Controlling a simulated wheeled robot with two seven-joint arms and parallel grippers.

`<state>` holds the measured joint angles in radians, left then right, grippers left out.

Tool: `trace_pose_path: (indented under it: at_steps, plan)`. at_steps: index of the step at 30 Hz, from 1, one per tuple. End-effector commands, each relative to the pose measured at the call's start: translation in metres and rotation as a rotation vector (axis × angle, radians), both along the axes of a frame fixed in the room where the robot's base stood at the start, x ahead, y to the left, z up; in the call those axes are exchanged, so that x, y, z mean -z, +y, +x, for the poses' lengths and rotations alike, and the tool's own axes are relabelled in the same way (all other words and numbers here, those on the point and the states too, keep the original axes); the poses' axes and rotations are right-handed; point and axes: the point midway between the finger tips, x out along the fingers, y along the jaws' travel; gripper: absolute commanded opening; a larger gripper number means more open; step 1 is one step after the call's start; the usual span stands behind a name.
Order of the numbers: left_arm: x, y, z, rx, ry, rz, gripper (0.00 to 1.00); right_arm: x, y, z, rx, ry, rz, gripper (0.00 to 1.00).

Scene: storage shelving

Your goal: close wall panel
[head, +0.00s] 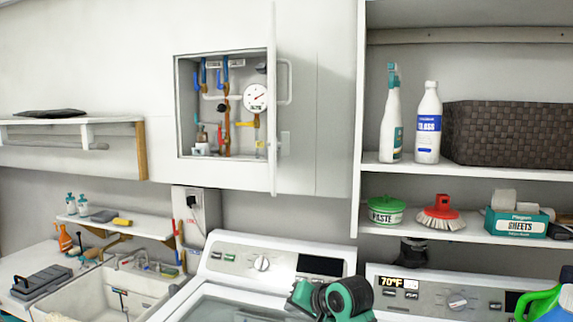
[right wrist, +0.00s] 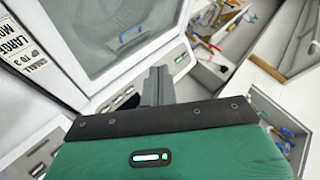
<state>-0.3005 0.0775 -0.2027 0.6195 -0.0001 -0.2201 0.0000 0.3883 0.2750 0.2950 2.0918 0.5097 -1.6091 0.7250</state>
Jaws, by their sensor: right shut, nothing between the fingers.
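The wall panel door (head: 273,130) stands open, swung outward so that it shows nearly edge-on in the head view. Its pale handle (head: 288,82) sticks out to the right. The open recess (head: 182,110) to its left shows coloured pipes and a round white gauge (head: 256,97). My right gripper (head: 330,299) is low in the head view, in front of the washers, below and apart from the door. Its fingertips are unclear there. In the right wrist view its dark fingers (right wrist: 157,86) are together and empty. My left gripper is not in view.
Two white machines (head: 225,245) stand below the panel. Shelves at the right hold a spray bottle (head: 391,120), a white bottle (head: 428,125) and a dark woven basket (head: 510,132). A sink (head: 90,290) is at lower left. The space before the door looks clear.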

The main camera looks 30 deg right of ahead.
Motion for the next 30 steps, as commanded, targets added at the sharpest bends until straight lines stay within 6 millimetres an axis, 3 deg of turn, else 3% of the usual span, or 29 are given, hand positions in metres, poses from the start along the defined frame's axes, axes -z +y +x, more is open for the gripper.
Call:
trace_pose_path:
  at_steps: [1, 6, 12, 15, 18, 21, 26, 30]
  plan:
    - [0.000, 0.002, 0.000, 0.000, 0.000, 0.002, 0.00, -0.031, -0.012, 0.009, 0.026, -0.045, 0.052, 0.00]
    - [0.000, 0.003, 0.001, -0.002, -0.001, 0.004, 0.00, -0.122, -0.043, 0.025, 0.086, -0.172, 0.251, 0.00]
    - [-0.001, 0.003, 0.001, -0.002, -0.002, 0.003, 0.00, -0.230, -0.080, 0.019, 0.109, -0.316, 0.497, 0.00]
    - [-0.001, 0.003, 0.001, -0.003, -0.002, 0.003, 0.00, -0.273, -0.094, 0.009, 0.102, -0.373, 0.603, 0.00]
    - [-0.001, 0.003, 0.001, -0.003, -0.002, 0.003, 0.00, -0.304, -0.104, 0.000, 0.092, -0.414, 0.680, 0.00]
    - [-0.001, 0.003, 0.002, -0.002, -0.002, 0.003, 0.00, -0.321, -0.111, -0.007, 0.083, -0.436, 0.727, 0.00]
    - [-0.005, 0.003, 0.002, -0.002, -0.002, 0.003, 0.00, -0.330, -0.111, -0.004, 0.079, -0.443, 0.750, 0.00]
    - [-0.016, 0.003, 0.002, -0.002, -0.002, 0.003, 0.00, -0.332, -0.105, 0.014, 0.078, -0.441, 0.750, 0.00]
